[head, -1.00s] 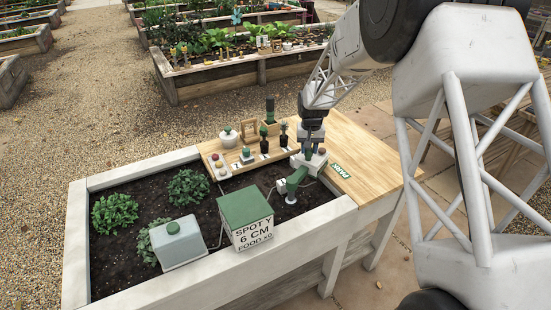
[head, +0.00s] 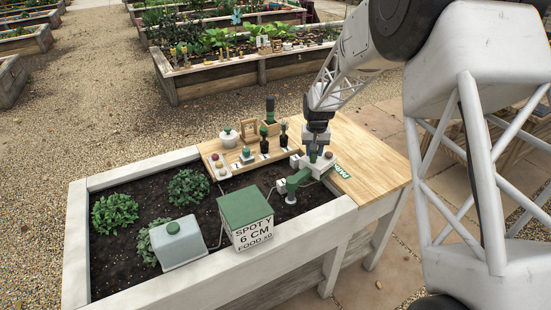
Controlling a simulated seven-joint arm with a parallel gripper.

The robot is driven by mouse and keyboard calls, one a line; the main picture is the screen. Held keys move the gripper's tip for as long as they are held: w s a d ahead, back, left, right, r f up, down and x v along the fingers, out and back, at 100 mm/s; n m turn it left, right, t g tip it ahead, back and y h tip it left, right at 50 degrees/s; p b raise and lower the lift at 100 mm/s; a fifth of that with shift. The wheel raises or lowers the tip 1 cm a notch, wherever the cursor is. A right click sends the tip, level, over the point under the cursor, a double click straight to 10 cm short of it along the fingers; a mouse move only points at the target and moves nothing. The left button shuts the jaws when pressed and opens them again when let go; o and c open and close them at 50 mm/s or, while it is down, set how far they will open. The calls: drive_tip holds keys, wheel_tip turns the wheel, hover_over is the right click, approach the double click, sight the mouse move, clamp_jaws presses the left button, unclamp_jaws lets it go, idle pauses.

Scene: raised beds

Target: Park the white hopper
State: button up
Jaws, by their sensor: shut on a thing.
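The white hopper (head: 317,167) is a small white block with a reddish knob, at the right inner end of the planter bed. My gripper (head: 317,148) points down onto it from above and is shut on it. The fingers and the hopper's top are small and partly hidden by each other. The green PARK label (head: 342,170) lies on the wooden board (head: 372,160) just right of the hopper, which covers part of it in this view. I cannot tell whether the hopper touches the board.
A green jointed fixture (head: 296,182) stands close in front of the hopper. A green-topped food box (head: 246,217) and a grey tank (head: 178,242) are further left. Small tools and pots line the rack (head: 240,168) behind. The board's right part is clear.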

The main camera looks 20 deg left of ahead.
sight(319, 166)
drive_tip(key=shift+s+d, duration=0.4)
drive_tip(key=shift+d, duration=0.2)
drive_tip(key=shift+s+d, duration=0.55)
drive_tip(key=shift+d, duration=0.1)
drive_tip(key=o, duration=0.5)
drive_tip(key=shift+r, duration=0.1)
drive_tip(key=shift+r, duration=3.4)
